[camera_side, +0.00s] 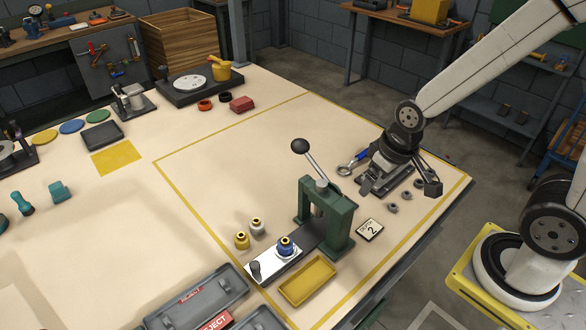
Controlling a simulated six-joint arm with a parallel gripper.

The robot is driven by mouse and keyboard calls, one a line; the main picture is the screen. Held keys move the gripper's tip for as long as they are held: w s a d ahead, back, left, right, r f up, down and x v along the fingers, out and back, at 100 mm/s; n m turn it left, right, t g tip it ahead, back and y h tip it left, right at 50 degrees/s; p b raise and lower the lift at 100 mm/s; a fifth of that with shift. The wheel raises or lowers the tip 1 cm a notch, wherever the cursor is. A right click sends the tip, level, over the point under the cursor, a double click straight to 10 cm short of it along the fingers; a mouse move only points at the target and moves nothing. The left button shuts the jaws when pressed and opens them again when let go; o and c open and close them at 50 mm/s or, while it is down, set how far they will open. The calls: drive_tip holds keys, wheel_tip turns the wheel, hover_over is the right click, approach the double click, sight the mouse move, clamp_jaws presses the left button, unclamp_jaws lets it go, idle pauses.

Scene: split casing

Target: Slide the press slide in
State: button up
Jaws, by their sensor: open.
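The green press (338,218) stands upright on the table, its lever with a black ball knob (300,146) raised to the upper left. The press slide (262,273) is a flat plate that sticks out of the press to the lower left, pale at its outer end and dark near the press. A short dark knob (255,267) stands on its outer end. A blue part with a brass top (286,246) sits on the slide, outside the press frame. My gripper (402,186) is open, to the right of the press and well apart from the slide. No object shows between its fingers.
A yellow tray (308,282) lies in front of the slide. Brass and silver parts (249,233) stand behind it. A card marked 2 (370,230), small nuts (392,208) and a wrench (352,162) lie near my gripper. Grey reject bins (196,300) are at the front edge.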

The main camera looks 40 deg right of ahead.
drive_tip(key=c, duration=0.3)
wheel_tip(320, 180, up, 5)
drive_tip(key=n+g, duration=0.3)
drive_tip(key=n, duration=0.2)
hover_over(255, 264)
wheel_tip(255, 264, down, 14)
drive_tip(key=shift+f, duration=0.4)
drive_tip(key=shift+f, duration=3.9)
